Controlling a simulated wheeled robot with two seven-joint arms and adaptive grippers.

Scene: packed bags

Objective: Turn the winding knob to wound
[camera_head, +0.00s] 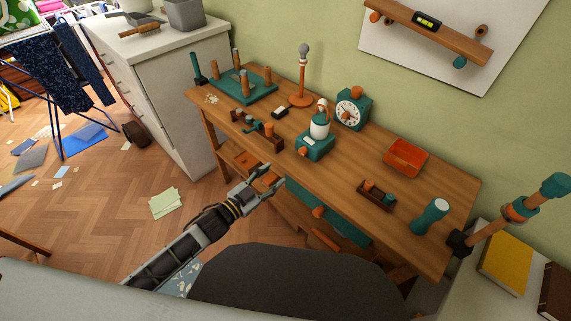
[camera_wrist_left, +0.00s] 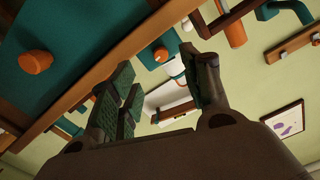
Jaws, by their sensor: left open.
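A teal device with a white domed top (camera_head: 316,143) stands near the middle of the wooden workbench, with an orange knob (camera_head: 303,152) on its front. Behind it stands a teal clock (camera_head: 352,110) with a white dial and an orange knob (camera_head: 356,91) on top. I cannot tell which knob is the winding knob. My left gripper (camera_head: 268,180) is open and empty, at the bench's front edge, apart from both knobs. In the left wrist view the gripper (camera_wrist_left: 160,88) has nothing between its fingers. My right gripper is not in view.
The workbench (camera_head: 340,170) also carries a teal pegged tray (camera_head: 262,92), a post, an orange tray (camera_head: 406,158), a small wooden rack and a teal cylinder (camera_head: 429,216). A teal drawer with an orange knob (camera_wrist_left: 36,62) lies under the benchtop. A dark chair back (camera_head: 300,285) stands in front.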

